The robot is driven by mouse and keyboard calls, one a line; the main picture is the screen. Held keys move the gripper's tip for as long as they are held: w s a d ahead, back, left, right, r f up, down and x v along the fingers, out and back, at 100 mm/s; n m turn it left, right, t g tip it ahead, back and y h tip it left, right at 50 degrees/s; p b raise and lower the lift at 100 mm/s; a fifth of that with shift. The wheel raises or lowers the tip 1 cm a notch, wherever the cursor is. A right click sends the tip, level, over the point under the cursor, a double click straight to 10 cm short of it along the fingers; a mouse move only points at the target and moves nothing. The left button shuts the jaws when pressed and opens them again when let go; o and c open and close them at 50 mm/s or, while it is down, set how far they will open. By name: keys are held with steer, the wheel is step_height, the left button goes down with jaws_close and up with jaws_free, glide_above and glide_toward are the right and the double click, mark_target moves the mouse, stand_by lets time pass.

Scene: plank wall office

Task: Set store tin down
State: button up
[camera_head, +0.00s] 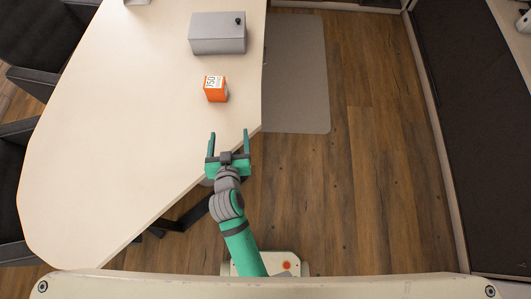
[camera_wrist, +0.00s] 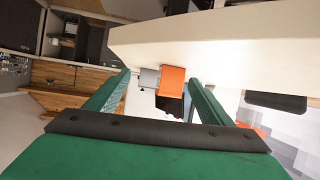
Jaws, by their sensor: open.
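An orange box with a white label (camera_head: 215,88) stands on the pale table (camera_head: 130,130), near its right edge. No other thing here is plainly a store tin; a grey metal box with a black knob (camera_head: 217,34) stands farther back on the table. My gripper (camera_head: 229,136) is open and empty at the table's right edge, in front of the orange box and apart from it. In the wrist view the orange box (camera_wrist: 172,82) shows beyond and between the open green fingers, with the grey box (camera_wrist: 149,78) partly hidden beside it.
The table is bare to the left of the two boxes. Dark chairs (camera_head: 35,40) stand along its left side. A grey floor mat (camera_head: 297,80) lies on the wooden floor right of the table. A dark panel (camera_head: 470,110) stands at the far right.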

steer(key=s+d+f, duration=0.1)
steer(key=s+d, duration=0.6)
steer(key=s, duration=0.6)
steer(key=s+d+r+t, duration=0.1)
steer(key=s+d+r, duration=0.1)
steer(key=s, duration=0.4)
steer(key=s+d+r+m+t+h, duration=0.1)
steer(key=s+d+r, duration=0.2)
steer(key=s+r, duration=0.2)
steer(key=shift+s, duration=0.7)
steer(key=shift+d, duration=0.1)
